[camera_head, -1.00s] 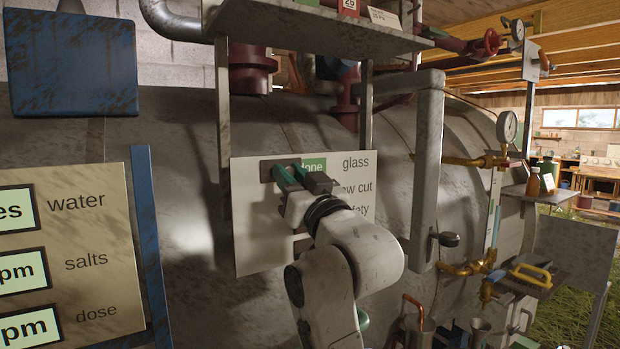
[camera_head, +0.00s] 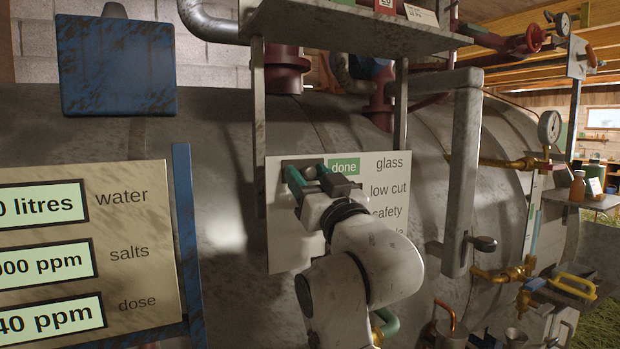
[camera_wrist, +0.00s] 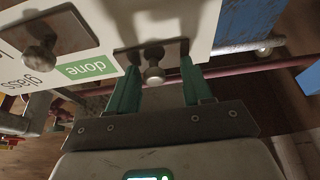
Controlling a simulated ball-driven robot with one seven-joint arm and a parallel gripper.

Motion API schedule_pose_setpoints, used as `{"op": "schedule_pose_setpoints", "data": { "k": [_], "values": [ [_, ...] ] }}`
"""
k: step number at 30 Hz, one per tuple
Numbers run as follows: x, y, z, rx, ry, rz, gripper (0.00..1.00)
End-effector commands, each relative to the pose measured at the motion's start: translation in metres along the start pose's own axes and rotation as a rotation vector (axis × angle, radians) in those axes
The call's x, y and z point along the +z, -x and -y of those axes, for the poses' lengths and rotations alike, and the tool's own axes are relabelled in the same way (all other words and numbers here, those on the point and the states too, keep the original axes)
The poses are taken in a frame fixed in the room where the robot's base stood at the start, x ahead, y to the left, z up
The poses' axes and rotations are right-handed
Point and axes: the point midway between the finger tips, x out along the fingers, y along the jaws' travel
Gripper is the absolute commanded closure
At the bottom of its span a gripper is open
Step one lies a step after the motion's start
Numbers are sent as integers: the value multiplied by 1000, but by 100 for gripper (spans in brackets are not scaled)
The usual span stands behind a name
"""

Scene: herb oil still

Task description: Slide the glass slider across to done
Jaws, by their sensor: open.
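The glass slider is a round metal knob (camera_wrist: 153,74) on a dark plate, beside the green "done" tag (camera_wrist: 87,68) in the wrist view. In the head view its dark plate (camera_head: 291,163) is at the white panel's top left, left of the "done" tag (camera_head: 344,167) and the word "glass". My gripper (camera_head: 307,173) is at the panel there and hides the knob. In the wrist view my gripper (camera_wrist: 157,80) is open, its green fingers on either side of the knob. I cannot tell whether they touch it.
The white panel (camera_head: 295,240) also carries "low cut" and "safety" labels. A second knob (camera_wrist: 39,57) on a dark plate is left in the wrist view. A grey post (camera_head: 462,170) with a handle stands right of the panel. A readings board (camera_head: 130,220) stands left.

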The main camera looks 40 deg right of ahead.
Motion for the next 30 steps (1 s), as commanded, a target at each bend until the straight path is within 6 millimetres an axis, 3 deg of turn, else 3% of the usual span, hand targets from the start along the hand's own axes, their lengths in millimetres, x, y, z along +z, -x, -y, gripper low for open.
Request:
{"op": "schedule_pose_setpoints", "data": {
  "k": [8, 21, 30],
  "values": [
    [2, 14, 0, 1, 0, 0, 50],
    [2, 92, 1, -1, -1, -1, 50],
    [0, 109, 1, -1, 0, 0, 50]
  ]
}}
